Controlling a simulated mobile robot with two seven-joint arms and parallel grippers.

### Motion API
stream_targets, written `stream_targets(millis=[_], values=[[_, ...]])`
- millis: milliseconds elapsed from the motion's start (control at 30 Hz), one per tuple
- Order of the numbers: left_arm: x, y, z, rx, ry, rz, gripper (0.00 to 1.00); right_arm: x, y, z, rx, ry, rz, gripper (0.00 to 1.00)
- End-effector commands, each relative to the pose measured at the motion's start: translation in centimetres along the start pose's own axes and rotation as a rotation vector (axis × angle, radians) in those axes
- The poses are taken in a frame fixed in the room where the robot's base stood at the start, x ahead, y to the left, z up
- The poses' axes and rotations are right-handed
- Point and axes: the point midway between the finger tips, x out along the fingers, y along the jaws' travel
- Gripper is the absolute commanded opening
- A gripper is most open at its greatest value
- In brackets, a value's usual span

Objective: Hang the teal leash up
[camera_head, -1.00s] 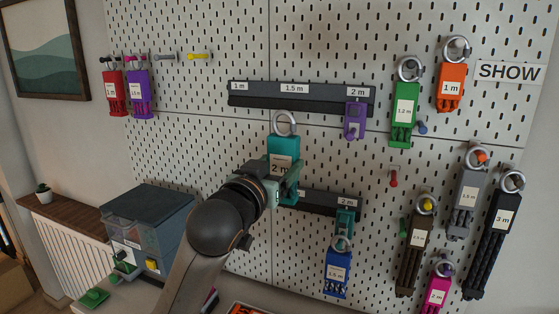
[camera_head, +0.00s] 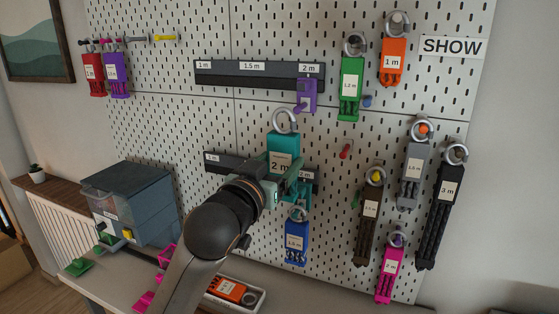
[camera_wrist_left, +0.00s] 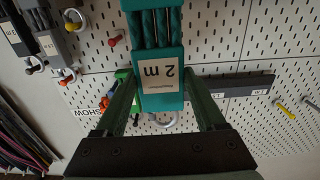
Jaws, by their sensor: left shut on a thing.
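The teal leash (camera_head: 283,142) is a bundle with a "2 m" label and a silver ring at its top. My left gripper (camera_head: 284,188) is shut on it and holds it upright in front of the pegboard, ring up. In the left wrist view the teal leash (camera_wrist_left: 160,85) sits between the two green fingers (camera_wrist_left: 158,98), label upside down. Behind it is the lower dark rail (camera_head: 222,160) with length labels, partly hidden by the leash and gripper. My right gripper is not in view.
A blue leash (camera_head: 296,240) hangs just below the gripper. Green (camera_head: 351,85), orange (camera_head: 392,65), brown (camera_head: 369,215) and other leashes hang at right. A dark bin (camera_head: 130,205) stands on the counter at left.

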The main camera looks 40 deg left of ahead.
Motion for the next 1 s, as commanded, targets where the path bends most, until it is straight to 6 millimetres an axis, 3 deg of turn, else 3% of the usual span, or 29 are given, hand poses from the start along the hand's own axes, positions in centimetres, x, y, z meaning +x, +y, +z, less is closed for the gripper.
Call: stream_targets(millis=[267, 1000], values=[[0.8, 0.0, 0.0, 0.000, 0.003, -0.001, 0.05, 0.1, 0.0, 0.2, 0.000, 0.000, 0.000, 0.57], [6.1, 0.0, -0.2, -0.001, 0.002, -0.001, 0.05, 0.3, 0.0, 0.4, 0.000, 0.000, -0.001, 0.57]])
